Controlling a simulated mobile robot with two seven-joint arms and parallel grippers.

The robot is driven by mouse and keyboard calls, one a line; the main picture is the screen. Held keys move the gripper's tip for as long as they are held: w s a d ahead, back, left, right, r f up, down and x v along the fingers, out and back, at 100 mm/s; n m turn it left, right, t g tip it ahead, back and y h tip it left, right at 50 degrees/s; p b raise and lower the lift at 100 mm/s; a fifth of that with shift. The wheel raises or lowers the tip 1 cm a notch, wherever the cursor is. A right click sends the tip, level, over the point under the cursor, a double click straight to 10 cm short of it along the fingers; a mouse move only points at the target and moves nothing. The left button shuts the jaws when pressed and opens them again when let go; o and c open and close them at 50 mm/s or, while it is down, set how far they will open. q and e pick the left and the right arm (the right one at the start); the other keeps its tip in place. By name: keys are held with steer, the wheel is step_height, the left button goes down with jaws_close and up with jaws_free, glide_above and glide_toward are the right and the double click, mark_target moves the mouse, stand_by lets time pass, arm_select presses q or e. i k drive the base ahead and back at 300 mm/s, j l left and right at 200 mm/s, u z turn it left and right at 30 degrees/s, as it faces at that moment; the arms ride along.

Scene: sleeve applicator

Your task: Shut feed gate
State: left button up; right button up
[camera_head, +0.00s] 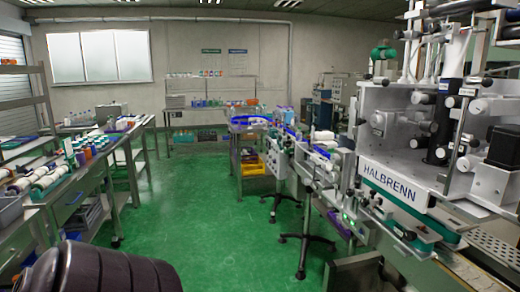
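The sleeve applicator (393,183), a pale machine lettered HALBRENN, stands at the right. A narrow conveyor line (318,168) with blue and white parts runs from the middle of the view toward it. I cannot pick out the feed gate for certain among the small parts along this line, nor tell whether it is open or shut. Neither of my grippers is in view. A dark, ribbed, rounded shape at the bottom left covers part of the floor.
A workbench (72,190) with rolls and bottles stands along the left. A back table (207,108) holds bottles by the far wall. A yellow crate (257,185) sits under the line's far end. The green floor (190,220) between is clear; black stand feet (304,240) stick out.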

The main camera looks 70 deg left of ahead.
mark_target(287, 151)
steer(key=u, duration=1.9)
steer(key=i+j+z, duration=0.1)
steer(key=z, duration=0.3)
steer(key=i+j+z, duration=0.15)
steer(key=z, duration=0.3)
steer(key=i+j+z, duration=0.2)
steer(key=i+j, duration=0.15)
steer(key=i+j+z, duration=0.2)
steer(key=j, duration=0.3)
steer(key=i+j, duration=0.2)
steer(key=j, duration=0.15)
steer(key=i+j, duration=0.2)
steer(key=j, duration=0.15)
steer(key=i+j+z, duration=0.1)
steer(key=j, duration=0.25)
steer(key=i+j, duration=0.5)
steer(key=j, duration=0.2)
steer(key=i+j+z, duration=0.1)
steer(key=j, duration=0.25)
steer(key=i+j, duration=0.25)
steer(key=j, duration=0.15)
